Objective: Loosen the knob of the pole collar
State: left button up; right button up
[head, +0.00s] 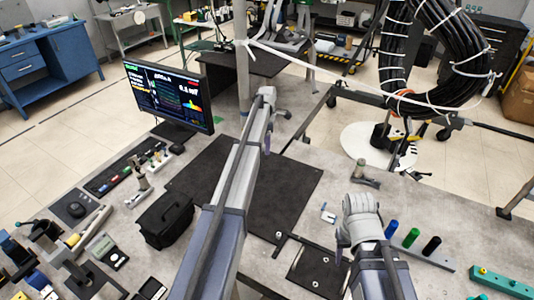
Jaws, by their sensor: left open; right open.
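The upright grey pole (242,75) stands behind the table, right of the monitor. A pale fitting (246,43) sits around it high up, where a thin white rod branches off; I cannot tell whether this is the pole collar, and no knob can be made out. My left arm reaches up the middle, and my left gripper (272,102) is at its far end, right of the pole and apart from the fitting in the picture. My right gripper (361,207) is low over the table at the right, away from the pole. The fingers of both are hard to make out; neither visibly holds anything.
A monitor (168,97) and a black bag (165,220) stand left of my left arm. A black mat (290,190) lies mid-table. A thick black cable coil (395,60) hangs at the upper right.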

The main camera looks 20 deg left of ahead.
pick_arm(q)
jog(key=shift+f+b, duration=0.35)
jog(key=shift+f, duration=0.45)
jog(key=shift+r, duration=0.1)
grip_shut()
